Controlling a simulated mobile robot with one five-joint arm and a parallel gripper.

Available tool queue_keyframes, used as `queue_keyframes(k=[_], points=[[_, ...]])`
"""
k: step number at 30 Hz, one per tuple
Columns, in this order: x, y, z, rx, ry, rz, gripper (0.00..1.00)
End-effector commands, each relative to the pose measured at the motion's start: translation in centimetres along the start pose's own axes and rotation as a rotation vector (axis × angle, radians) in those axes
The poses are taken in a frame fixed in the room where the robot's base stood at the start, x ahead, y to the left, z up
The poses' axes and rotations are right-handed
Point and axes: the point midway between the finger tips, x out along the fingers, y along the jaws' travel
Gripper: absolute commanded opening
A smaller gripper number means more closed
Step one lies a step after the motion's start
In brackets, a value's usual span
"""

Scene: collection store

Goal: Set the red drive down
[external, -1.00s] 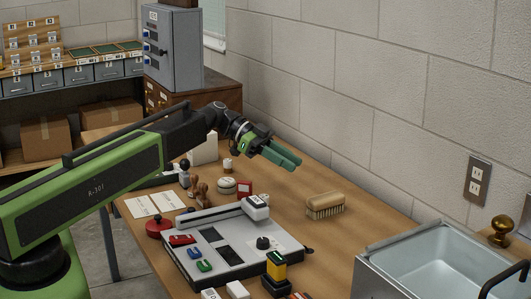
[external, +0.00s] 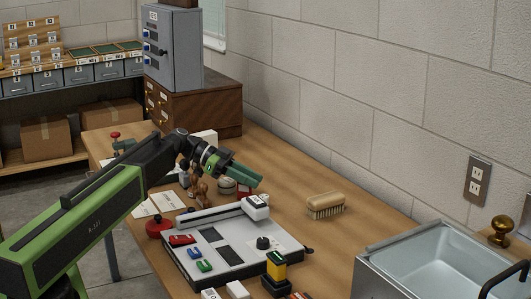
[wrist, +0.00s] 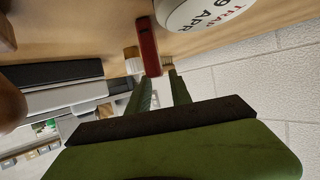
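My gripper (external: 258,180) is above the table behind the device, well apart from the red piece. Its two green fingers (wrist: 162,82) stand apart in the wrist view, with nothing seen held.
A round white tin with lettering (wrist: 192,12) is close to my gripper. A wooden brush (external: 325,205) lies to its right. A yellow-and-black block (external: 276,268) stands at the device's front, and a metal basin (external: 430,255) at the front right. The table between brush and wall is clear.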

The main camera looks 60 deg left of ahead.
Motion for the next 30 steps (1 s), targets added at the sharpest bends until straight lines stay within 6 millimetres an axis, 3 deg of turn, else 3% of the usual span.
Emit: queue_keyframes(k=[1,4,9,15,21,30], points=[[0.6,0.0,1.5,0.0,0.0,0.0,0.25],[1.4,0.0,3.3,0.0,0.0,0.0,0.25],[3.9,0.0,2.4,0.001,-0.001,0.001,0.25],[3.9,0.0,2.2,0.0,-0.001,-0.001,0.25],[3.9,0.0,2.2,0.0,-0.001,-0.001,0.0],[3.9,0.0,2.2,0.0,-0.001,-0.001,0.0]])
